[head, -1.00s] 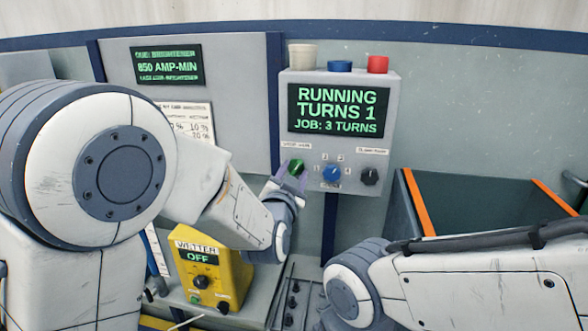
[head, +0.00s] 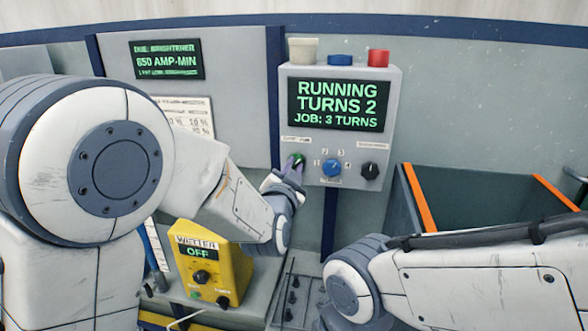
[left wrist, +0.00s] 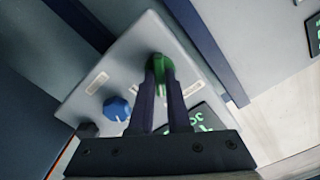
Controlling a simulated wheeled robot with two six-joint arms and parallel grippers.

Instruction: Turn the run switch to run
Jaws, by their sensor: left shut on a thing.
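The grey control box (head: 290,120) has a screen (head: 338,104) reading "RUNNING TURNS 2, JOB: 3 TURNS". Below it are a green knob (head: 297,158), a blue knob (head: 331,168) with small numbers around it, and a black knob (head: 369,171). The small labels are too blurred to read surely. My left gripper (head: 292,168) is shut on the green knob. In the left wrist view both fingers (left wrist: 161,90) close on the green knob (left wrist: 160,66), and the blue knob (left wrist: 117,108) is beside it. My right arm shows at lower right, but its gripper is out of view.
A beige, a blue and a red cap (head: 378,58) sit on top of the box. A yellow wetter unit (head: 225,255) reading "OFF" stands below left. A dark bin with orange edges (head: 419,200) is at right. A display (head: 167,61) hangs at upper left.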

